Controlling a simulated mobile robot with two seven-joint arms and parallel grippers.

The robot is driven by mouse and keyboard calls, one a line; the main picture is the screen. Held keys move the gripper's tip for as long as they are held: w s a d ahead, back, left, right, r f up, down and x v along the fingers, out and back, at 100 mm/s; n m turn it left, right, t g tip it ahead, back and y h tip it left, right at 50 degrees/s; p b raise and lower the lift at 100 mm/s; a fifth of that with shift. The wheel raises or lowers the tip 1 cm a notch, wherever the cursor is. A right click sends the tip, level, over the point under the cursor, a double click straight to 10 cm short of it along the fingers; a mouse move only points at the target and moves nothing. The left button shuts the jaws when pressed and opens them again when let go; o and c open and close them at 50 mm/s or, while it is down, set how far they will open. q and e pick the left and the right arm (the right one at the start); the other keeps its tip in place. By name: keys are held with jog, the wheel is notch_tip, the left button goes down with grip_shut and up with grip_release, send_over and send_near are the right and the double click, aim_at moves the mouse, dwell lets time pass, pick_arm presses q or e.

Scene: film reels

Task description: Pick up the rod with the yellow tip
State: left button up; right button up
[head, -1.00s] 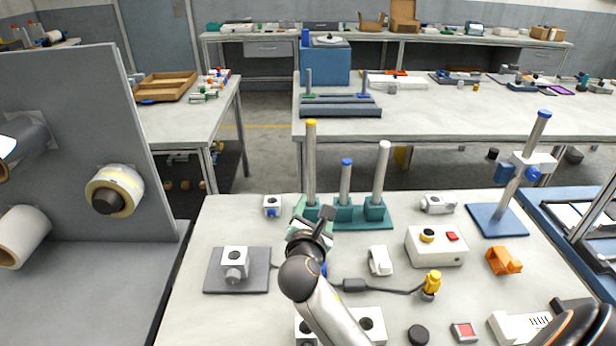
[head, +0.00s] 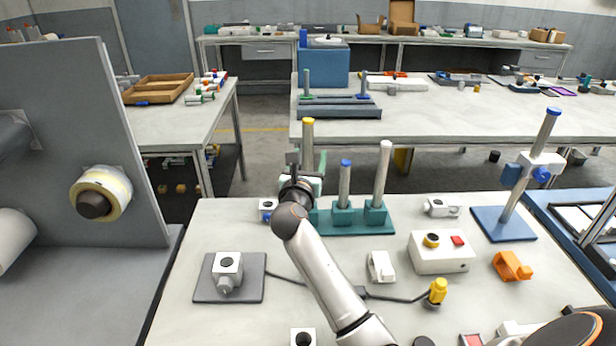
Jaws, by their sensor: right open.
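The rod with the yellow tip (head: 308,136) stands upright at the left end of a teal holder (head: 357,227). A shorter blue-tipped rod (head: 345,185) and a tall white-tipped rod (head: 382,176) stand in the same holder. My right gripper (head: 306,167) is open, raised at the yellow-tipped rod, with its fingers around the rod's middle height as seen from here. The gripper and wrist hide the rod's lower part and its socket. I cannot tell whether the fingers touch the rod. My left gripper is not in view.
A white box with buttons (head: 441,252), an orange part (head: 511,266) and a blue-based stand (head: 503,223) are on the right of the bench. A grey plate with a fixture (head: 229,278) lies at left. A grey upright panel (head: 70,140) stands further left.

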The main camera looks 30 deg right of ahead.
jog(key=x, duration=0.4)
jog(key=shift+w, duration=0.3)
grip_shut()
dwell(1.1)
